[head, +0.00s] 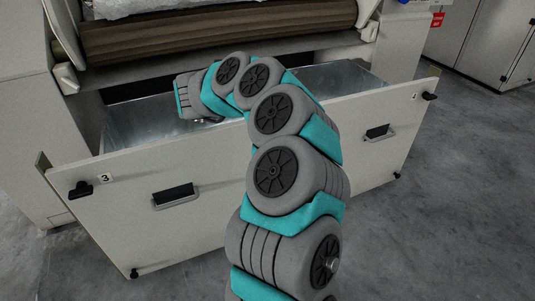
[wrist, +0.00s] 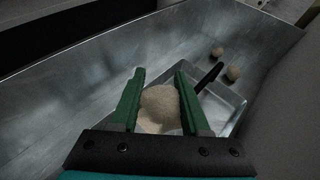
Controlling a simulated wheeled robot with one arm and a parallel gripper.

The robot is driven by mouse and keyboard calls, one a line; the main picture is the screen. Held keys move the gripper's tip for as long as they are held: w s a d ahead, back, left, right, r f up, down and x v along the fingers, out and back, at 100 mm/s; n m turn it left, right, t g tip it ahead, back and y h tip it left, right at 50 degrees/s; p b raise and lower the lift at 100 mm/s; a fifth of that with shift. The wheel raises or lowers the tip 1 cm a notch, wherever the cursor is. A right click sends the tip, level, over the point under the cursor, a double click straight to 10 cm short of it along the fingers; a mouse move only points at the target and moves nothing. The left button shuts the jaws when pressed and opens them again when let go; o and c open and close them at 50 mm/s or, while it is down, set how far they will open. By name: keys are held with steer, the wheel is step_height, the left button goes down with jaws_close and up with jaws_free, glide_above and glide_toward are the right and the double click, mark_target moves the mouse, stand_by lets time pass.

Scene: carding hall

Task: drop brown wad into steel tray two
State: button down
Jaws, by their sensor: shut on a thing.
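My gripper (wrist: 160,78) has two green fingers shut on a beige-brown wad (wrist: 160,104) in the wrist view. The wad is round and rough. Behind and partly below it is a shallow steel tray (wrist: 221,110) inside the metal-lined drawer (wrist: 75,85). The fingers and wad hide part of the tray, and no number shows on it. In the head view my arm reaches over the drawer front (head: 225,171); the gripper and wad are hidden there behind the front and my arm.
A dark bar (wrist: 209,76) slants by the tray's far edge. The drawer front bears labels 3 (head: 106,178) and 4 and two black handles. A large brown roller (head: 215,32) is above the drawer.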

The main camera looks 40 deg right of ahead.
steer(key=s+d+m+g+h+b, duration=0.1)
steer(key=s+d+m+g, duration=0.15)
steer(key=d, duration=0.35)
steer(key=s+d+m+g+h+b, duration=0.1)
steer(key=s+d+m+g, duration=0.1)
steer(key=d+m+g, duration=0.3)
steer(key=shift+d+f+n+t+y+b, duration=0.15)
steer(key=shift+f+n+t+b, duration=0.4)
steer(key=shift+f, duration=0.7)
steer(key=shift+d+f+n+t+y+b, duration=0.2)
steer(key=shift+f+n, duration=0.5)
steer(key=shift+f, duration=0.5)
steer(key=shift+c, duration=1.5)
jaws_free()
steer(key=shift+a, duration=0.1)
steer(key=v, duration=0.7)
steer(key=shift+a+p, duration=0.3)
steer(key=shift+a, duration=0.05)
steer(key=shift+r, duration=0.1)
